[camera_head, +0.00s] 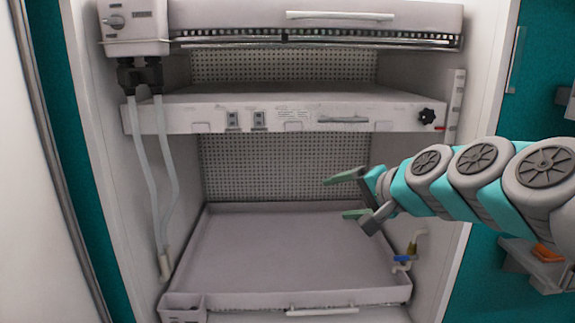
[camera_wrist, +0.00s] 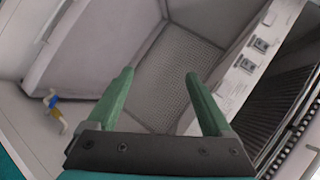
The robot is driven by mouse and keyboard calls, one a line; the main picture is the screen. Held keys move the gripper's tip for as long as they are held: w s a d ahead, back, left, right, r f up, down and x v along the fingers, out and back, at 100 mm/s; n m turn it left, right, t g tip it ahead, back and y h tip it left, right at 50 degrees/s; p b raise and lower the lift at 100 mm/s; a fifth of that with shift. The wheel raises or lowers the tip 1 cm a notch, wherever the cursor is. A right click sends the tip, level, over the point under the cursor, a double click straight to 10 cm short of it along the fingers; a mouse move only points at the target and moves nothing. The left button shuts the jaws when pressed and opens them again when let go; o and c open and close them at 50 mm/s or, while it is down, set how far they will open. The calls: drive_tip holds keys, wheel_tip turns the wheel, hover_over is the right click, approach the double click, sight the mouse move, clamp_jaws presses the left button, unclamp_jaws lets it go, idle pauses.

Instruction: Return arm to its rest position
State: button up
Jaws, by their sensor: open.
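My gripper (camera_head: 350,194) is at the end of my grey and teal arm, which reaches in from the right in the head view. Its two green fingers are apart, with nothing between them. It is in front of the opening between the middle shelf and the lower tray. In the wrist view my gripper (camera_wrist: 160,85) also shows open and empty, with the perforated back wall (camera_wrist: 185,60) beyond the fingers.
The growth chamber has a middle shelf (camera_head: 285,122) above and an empty lower tray (camera_head: 280,250) below. A blue and yellow valve (camera_head: 403,258) sits at the tray's right front. Clear tubes (camera_head: 142,160) hang at left. An orange item (camera_head: 547,254) lies on a small right-hand shelf.

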drive_tip(key=s+a+f+n+g+h+p, duration=0.1)
drive_tip(key=s+a+f+n+g, duration=0.2)
drive_tip(key=s+f, duration=0.55)
drive_tip(key=s+f+n+g+h, duration=0.2)
drive_tip(key=s+f+n+g, duration=0.15)
drive_tip(key=s+f, duration=0.45)
drive_tip(key=s+d+f+g+h, duration=0.1)
drive_tip(key=s+d+f+g, duration=0.1)
drive_tip(key=s, duration=0.6)
drive_tip(key=s+d+f+n+g+h, duration=0.1)
drive_tip(key=s+d+f+g+h, duration=0.1)
drive_tip(key=s+d, duration=0.3)
drive_tip(key=s+f+g, duration=0.1)
drive_tip(key=s, duration=0.3)
drive_tip(key=shift+s+f+g+p, duration=0.25)
drive_tip(key=shift+f+g+p, duration=0.1)
drive_tip(key=shift+f+p, duration=0.05)
